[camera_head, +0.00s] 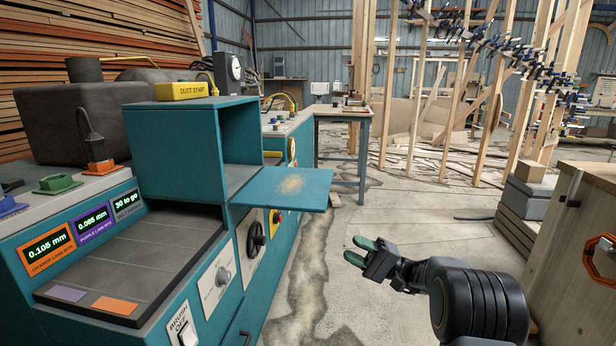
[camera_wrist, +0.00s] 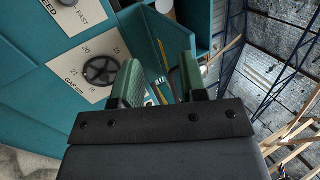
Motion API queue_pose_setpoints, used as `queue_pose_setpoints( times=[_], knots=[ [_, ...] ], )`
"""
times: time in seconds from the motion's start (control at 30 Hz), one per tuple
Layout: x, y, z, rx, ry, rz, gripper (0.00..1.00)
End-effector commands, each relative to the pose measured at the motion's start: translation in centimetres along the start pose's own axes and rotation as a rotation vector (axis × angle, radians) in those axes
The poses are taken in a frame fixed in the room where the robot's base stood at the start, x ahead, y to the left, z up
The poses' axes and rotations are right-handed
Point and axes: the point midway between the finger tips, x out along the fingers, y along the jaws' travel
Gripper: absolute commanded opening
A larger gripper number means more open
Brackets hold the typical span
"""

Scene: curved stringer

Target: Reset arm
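My gripper (camera_head: 366,252) is at the lower right of the middle in the head view, held in the air over the floor, apart from the teal machine. Its two green fingers point left toward the machine. In the wrist view my gripper (camera_wrist: 158,85) has its two green fingers spread with a clear gap between them. Nothing is held between the fingers.
A teal machine (camera_head: 165,130) fills the left, with a jutting teal shelf (camera_head: 310,200) bearing a sawdust patch. Its handwheel (camera_head: 256,238) also shows in the wrist view (camera_wrist: 100,71). A wooden crate (camera_head: 570,250) stands at right. Floor lies clear between them.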

Motion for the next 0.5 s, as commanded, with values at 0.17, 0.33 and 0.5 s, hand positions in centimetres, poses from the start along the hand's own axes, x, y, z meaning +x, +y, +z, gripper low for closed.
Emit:
queue_pose_setpoints(
  times=[0.17,0.33,0.5],
  knots=[
    [3.1,-2.2,2.4,0.059,-0.031,0.142,0.39],
    [6.0,-4.0,5.6,0.124,-0.059,0.342,0.39],
    [9.0,-7.0,10.8,0.176,-0.081,0.649,0.39]
  ],
)
